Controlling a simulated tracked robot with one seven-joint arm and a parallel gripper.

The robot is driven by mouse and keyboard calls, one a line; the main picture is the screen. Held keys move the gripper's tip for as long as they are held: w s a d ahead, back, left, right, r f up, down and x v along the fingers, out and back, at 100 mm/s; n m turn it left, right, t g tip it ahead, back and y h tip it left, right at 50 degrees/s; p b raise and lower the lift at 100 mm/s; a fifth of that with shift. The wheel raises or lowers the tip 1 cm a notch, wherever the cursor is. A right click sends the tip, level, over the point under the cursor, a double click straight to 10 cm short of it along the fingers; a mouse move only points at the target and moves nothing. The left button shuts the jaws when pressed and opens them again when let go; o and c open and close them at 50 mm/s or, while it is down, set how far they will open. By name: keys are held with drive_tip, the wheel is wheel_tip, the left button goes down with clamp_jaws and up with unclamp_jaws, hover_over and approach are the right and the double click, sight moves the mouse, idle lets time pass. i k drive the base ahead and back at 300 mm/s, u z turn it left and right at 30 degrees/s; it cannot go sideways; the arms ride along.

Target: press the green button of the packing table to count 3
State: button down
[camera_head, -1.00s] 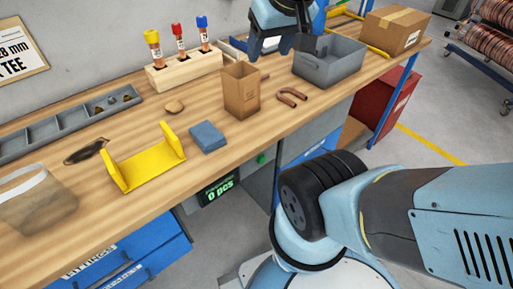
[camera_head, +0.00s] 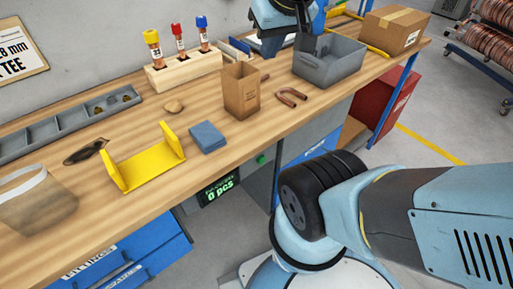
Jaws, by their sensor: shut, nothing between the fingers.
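The green button (camera_head: 261,159) is on the front of the packing table (camera_head: 228,142), just under the tabletop edge. A dark counter display (camera_head: 219,191) hangs to its lower left and reads "0 pcs" in green. My gripper (camera_head: 271,51) is at the top of the view, over the back of the table, behind the cardboard box and left of the grey bin. It is shut with nothing seen in it. It is well apart from the button. Its fingertips are small and dark here.
On the table are an open cardboard box (camera_head: 241,92), a grey bin (camera_head: 329,64), a copper U-bend (camera_head: 291,97), a blue cloth (camera_head: 207,138) and a yellow bracket (camera_head: 145,163). A wooden block (camera_head: 185,71) holds capped tubes. The floor (camera_head: 405,145) at right is partly clear.

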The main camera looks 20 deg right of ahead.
sight(262, 158)
drive_tip(key=z, duration=1.15)
drive_tip(key=k, duration=1.55)
drive_tip(key=z, duration=0.1)
